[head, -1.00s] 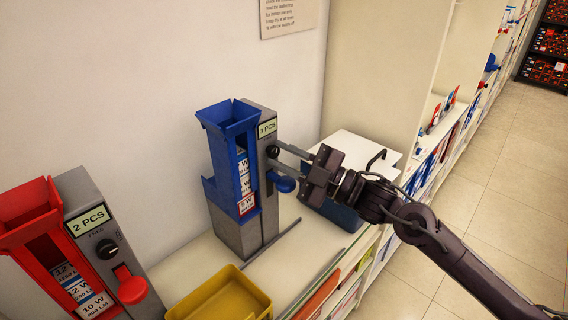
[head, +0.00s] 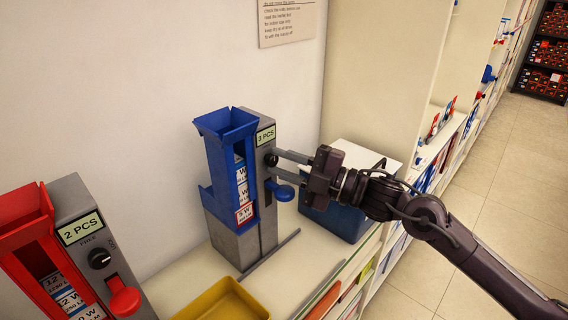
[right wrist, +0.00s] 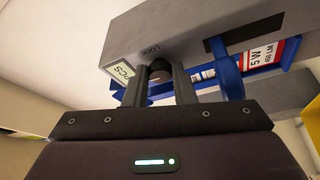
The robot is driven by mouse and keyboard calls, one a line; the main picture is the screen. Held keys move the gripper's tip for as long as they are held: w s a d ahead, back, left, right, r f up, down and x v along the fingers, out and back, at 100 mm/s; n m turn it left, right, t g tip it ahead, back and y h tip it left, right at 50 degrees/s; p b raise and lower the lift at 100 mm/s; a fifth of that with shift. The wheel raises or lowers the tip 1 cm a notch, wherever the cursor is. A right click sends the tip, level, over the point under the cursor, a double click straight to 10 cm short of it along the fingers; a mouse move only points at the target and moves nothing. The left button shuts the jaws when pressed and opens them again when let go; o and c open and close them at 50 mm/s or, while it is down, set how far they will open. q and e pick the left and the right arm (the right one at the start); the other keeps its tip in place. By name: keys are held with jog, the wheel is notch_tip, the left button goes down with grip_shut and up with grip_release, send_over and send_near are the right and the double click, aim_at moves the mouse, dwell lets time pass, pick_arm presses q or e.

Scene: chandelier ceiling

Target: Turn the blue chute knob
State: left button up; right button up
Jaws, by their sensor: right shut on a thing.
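The blue chute (head: 222,140) is fixed to a grey dispenser body (head: 264,215) with a "3 PCS" label, standing on the counter. Its small dark knob (head: 271,159) is on the side face, above a blue lever (head: 281,191). My right gripper (head: 278,162) comes in from the right with its fingers at the knob. In the right wrist view the two fingers (right wrist: 159,82) are shut on the dark knob (right wrist: 160,69), with the blue lever just to their right. My left gripper is not in view.
A red dispenser (head: 70,250) labelled "2 PCS" stands at the lower left. A yellow tray (head: 222,302) sits on the counter in front. A dark blue bin (head: 340,220) with a white top stands behind my right gripper. Shelves run along the right.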

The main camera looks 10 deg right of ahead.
jog(key=o, duration=1)
jog(key=shift+b+v, duration=1.05)
jog(key=shift+v, duration=2.8)
jog(key=shift+s+f, duration=0.1)
